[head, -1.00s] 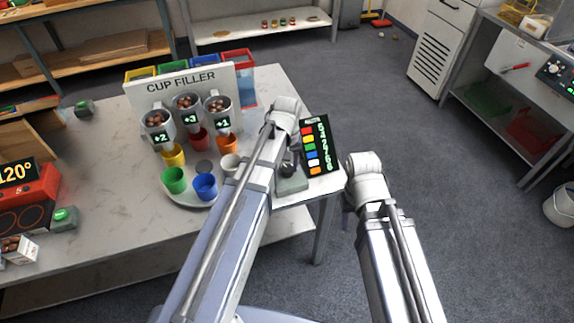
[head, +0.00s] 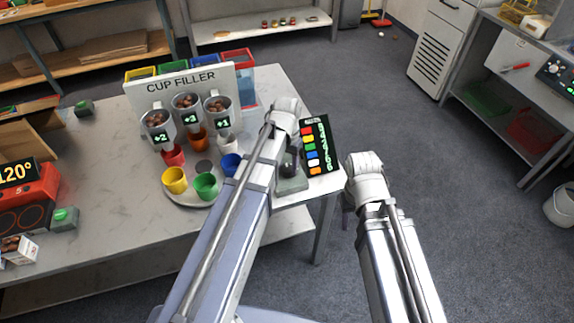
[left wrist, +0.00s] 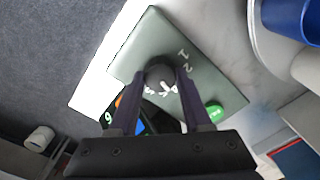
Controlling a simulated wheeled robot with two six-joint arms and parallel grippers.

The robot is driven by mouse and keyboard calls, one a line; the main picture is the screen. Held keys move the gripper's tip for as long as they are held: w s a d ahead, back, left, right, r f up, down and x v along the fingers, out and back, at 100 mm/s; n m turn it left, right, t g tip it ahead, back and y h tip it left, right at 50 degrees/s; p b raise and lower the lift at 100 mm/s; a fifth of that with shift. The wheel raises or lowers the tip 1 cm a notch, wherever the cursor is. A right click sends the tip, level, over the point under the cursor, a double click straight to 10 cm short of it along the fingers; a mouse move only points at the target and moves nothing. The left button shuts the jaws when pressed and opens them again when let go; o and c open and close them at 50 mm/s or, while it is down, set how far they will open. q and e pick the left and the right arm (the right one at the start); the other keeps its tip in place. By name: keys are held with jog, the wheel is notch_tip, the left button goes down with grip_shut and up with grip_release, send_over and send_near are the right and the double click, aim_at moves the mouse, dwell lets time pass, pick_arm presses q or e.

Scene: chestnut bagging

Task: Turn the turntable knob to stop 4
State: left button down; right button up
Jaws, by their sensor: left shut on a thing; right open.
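The turntable knob (left wrist: 159,74) is a dark round knob on a grey-green box with printed numbers, with 1 and 2 legible. The box (head: 292,185) sits at the table's right edge in the head view. My left gripper (left wrist: 160,82) has its two dark fingers closed on either side of the knob. The fingers hide part of the dial, so I cannot read the pointer's stop. The turntable (head: 182,198) carries yellow (head: 174,180), green (head: 206,186), blue (head: 230,164), red (head: 173,156), orange (head: 198,139) and white (head: 224,146) cups. My right gripper (head: 347,200) is open, mostly hidden by its arm.
The cup filler (head: 181,82) stands behind the turntable with chestnut hoppers marked +2, +3 and +1. A black panel (head: 319,146) with coloured squares and numbers stands beside the knob box. A green button (left wrist: 215,112) is on the box. Open floor lies right of the table.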

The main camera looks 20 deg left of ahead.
aim_at(288, 169)
dwell(0.3)
pick_arm(q)
jog(key=shift+c, duration=1.7)
grip_release()
notch_tip(288, 169, up, 8)
jog(key=p, duration=0.8)
jog(key=shift+f, duration=0.1)
jog(key=shift+s+d, duration=0.1)
jog(key=shift+d, duration=0.05)
jog(key=s+d+m+y, duration=0.1)
jog(key=s+d, duration=0.9)
jog(key=s, duration=0.4)
jog(key=shift+s+d+m, duration=0.15)
jog(key=shift+m, duration=0.15)
